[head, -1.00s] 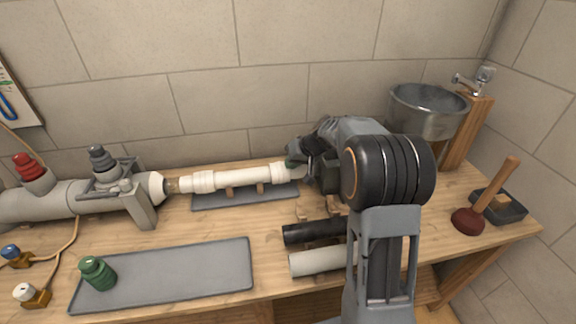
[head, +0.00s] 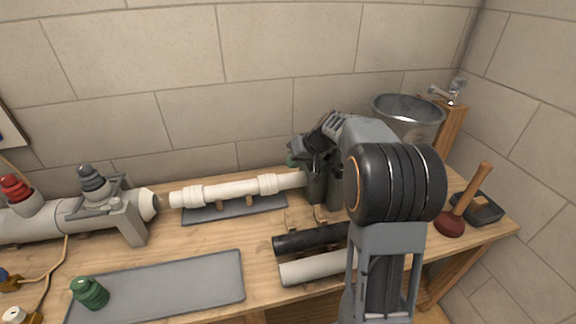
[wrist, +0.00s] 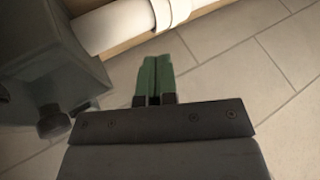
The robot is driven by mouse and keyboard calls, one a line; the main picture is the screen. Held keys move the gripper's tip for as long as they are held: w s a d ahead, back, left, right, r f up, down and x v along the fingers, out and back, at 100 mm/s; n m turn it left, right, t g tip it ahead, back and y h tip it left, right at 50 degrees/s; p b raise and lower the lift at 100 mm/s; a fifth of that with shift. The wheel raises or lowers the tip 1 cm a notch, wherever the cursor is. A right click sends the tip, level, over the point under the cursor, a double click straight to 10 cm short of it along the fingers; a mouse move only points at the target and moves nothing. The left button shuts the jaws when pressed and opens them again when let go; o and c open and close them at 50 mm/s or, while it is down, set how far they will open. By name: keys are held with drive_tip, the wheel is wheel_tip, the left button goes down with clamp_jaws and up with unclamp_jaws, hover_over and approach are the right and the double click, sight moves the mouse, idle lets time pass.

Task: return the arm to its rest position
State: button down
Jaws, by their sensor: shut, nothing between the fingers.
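My arm bends over the right half of the bench in the head view. My gripper (head: 294,160) is partly hidden by its own wrist; its green fingertips show beside and slightly above the right end of the white pipe (head: 240,188). In the wrist view the two green fingers (wrist: 155,78) are together, with nothing between them. The white pipe (wrist: 115,28) with its collar passes above the fingertips in that view. I cannot tell the exact gap between the fingers and the pipe.
The pipe lies over a grey mat (head: 205,212). Black (head: 305,240) and pale (head: 312,268) pipes lie near my arm. A steel basin (head: 408,112), plunger (head: 468,205) and black tray (head: 488,210) stand right. A green fitting (head: 90,292) sits on the front-left mat (head: 180,285).

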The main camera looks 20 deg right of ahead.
drive_tip(key=s+f+m+g+h+p, duration=0.2)
drive_tip(key=s+m, duration=0.1)
drive_tip(key=s, duration=0.6)
drive_tip(key=s+a+r+h+p, duration=0.1)
drive_tip(key=s+r+p, duration=0.1)
drive_tip(key=s, duration=0.3)
drive_tip(key=s+a+r+n+h+p, duration=0.1)
drive_tip(key=s+a+r+p, duration=0.1)
drive_tip(key=s+r, duration=0.2)
drive_tip(key=s+a+r+n+h+p, duration=0.1)
drive_tip(key=s+a+r+p, duration=0.1)
drive_tip(key=s, duration=0.6)
drive_tip(key=shift+a+r+t, duration=0.25)
drive_tip(key=shift+r+t, duration=0.05)
drive_tip(key=shift+r, duration=0.5)
